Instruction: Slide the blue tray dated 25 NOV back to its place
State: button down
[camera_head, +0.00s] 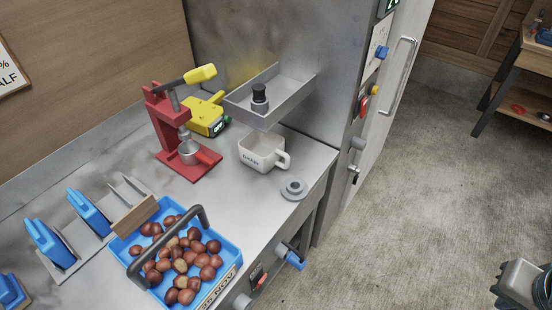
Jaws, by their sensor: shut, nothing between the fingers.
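The blue tray (225,250) sits on the steel counter at the lower left of the head view. It is filled with brown chestnuts (185,258). A dark grey arched handle (168,238) spans it. A pale label (216,290) on its front side reads 25 NOV, partly cut off by the picture's bottom edge. A wooden block (135,216) stands at its back left side. I cannot make out my gripper's fingers in this view.
A red lever press (176,120), a yellow device (207,115), a white mug (262,151) and a grey round lid (294,189) stand on the counter (235,205). A grey machine part (522,285) shows at the bottom right.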

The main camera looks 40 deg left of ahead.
aim_at(172, 254)
jog(key=i, duration=0.8)
jog(key=u, duration=3.65)
jog(key=i, duration=0.5)
jog(key=u, duration=0.1)
